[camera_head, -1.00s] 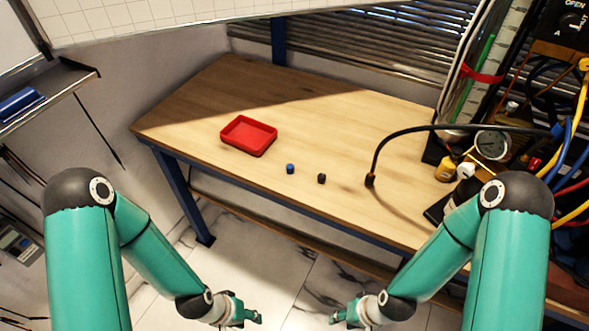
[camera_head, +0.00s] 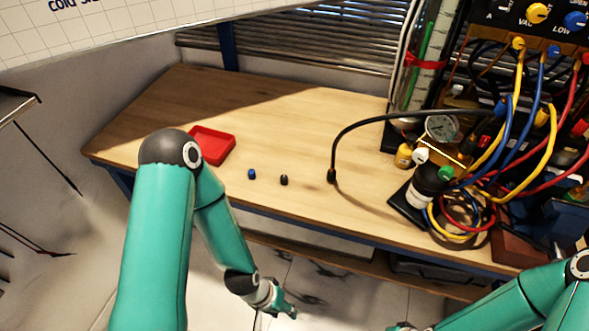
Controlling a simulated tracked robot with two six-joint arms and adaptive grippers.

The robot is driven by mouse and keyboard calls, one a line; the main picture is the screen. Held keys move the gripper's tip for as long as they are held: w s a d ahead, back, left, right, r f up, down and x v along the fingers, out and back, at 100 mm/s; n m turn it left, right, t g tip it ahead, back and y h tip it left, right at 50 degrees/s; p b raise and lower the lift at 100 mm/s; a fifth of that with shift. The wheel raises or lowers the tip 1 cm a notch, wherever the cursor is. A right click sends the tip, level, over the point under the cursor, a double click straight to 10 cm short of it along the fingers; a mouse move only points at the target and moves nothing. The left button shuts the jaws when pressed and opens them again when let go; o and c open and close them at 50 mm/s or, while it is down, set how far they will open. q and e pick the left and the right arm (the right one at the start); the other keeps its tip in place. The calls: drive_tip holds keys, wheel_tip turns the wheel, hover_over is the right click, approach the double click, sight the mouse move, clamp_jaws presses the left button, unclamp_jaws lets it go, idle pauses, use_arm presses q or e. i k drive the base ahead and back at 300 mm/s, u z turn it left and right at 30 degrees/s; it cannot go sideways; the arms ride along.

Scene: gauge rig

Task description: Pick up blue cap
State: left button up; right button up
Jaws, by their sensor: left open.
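The small blue cap (camera_head: 252,174) sits on the wooden table (camera_head: 290,110) near its front edge. A small black cap (camera_head: 284,180) sits just right of it, apart from it. My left gripper (camera_head: 284,306) is open and empty, in front of and below the table edge, well short of the blue cap. My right gripper (camera_head: 402,328) shows only in small part at the bottom edge of the picture, so its jaws cannot be made out.
A red tray (camera_head: 213,146) stands left of the caps, partly behind my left arm. A black hose (camera_head: 333,150) bends down to the table right of the caps. A gauge (camera_head: 441,128), bottles and coloured hoses crowd the right end. The middle back of the table is clear.

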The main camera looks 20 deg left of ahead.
sight(252, 173)
drive_tip(key=u, duration=1.45)
drive_tip(key=i, duration=0.1)
drive_tip(key=z, duration=2.3)
drive_tip(key=k, duration=1.2)
drive_tip(key=u, duration=2.75)
drive_tip(key=k, duration=0.1)
drive_tip(key=z, duration=1.25)
drive_tip(key=i, duration=1.25)
drive_tip(key=z, duration=0.1)
